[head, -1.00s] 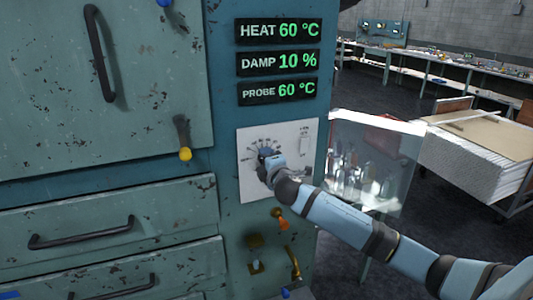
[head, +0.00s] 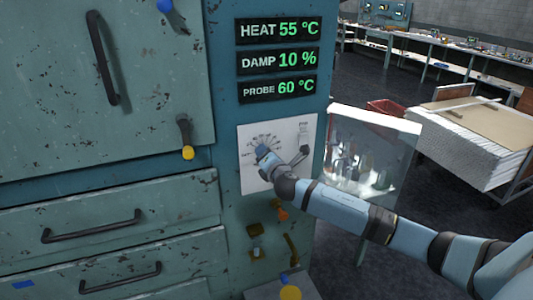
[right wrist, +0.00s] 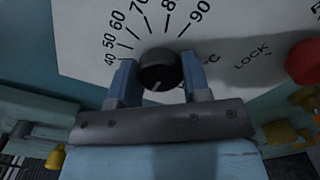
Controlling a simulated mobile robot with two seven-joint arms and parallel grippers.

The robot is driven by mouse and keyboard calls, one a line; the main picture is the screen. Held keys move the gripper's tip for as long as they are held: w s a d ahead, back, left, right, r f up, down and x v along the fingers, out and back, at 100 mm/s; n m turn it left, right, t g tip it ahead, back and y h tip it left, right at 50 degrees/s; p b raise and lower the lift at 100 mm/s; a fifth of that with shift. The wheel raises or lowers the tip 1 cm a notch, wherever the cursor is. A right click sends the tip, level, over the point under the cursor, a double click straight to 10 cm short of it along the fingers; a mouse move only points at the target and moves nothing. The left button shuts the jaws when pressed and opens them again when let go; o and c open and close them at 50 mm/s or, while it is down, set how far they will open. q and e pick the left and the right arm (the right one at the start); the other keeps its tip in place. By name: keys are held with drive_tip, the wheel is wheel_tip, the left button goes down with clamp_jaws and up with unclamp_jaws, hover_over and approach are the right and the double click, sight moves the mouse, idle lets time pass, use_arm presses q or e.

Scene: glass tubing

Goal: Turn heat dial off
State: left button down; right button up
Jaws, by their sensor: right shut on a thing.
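The heat dial (right wrist: 160,70) is a dark round knob on a white scale plate (head: 248,178) with printed numbers from 40 to 90. My right gripper (right wrist: 158,80) has its two blue fingers on either side of the dial, shut on it. The HEAT display (head: 279,30) reads 55 °C. My left gripper is not in the head view.
Displays for DAMP (head: 278,61) at 10 % and PROBE (head: 278,89) at 60 °C sit below HEAT. A red knob (right wrist: 305,62) stands beside the word LOCK. An orange-handled lever (head: 280,211) is below the plate. A glass-fronted case (head: 372,155) stands right of the cabinet.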

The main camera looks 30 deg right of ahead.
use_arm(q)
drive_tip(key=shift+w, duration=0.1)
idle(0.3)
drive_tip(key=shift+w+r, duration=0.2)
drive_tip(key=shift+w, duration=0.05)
use_arm(e)
drive_tip(key=o, duration=0.9)
use_arm(q)
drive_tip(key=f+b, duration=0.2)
drive_tip(key=b, duration=0.1)
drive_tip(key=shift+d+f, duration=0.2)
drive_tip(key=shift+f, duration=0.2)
use_arm(e)
drive_tip(key=v, duration=1.4)
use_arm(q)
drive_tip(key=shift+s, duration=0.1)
use_arm(e)
drive_tip(key=shift+w, duration=0.1)
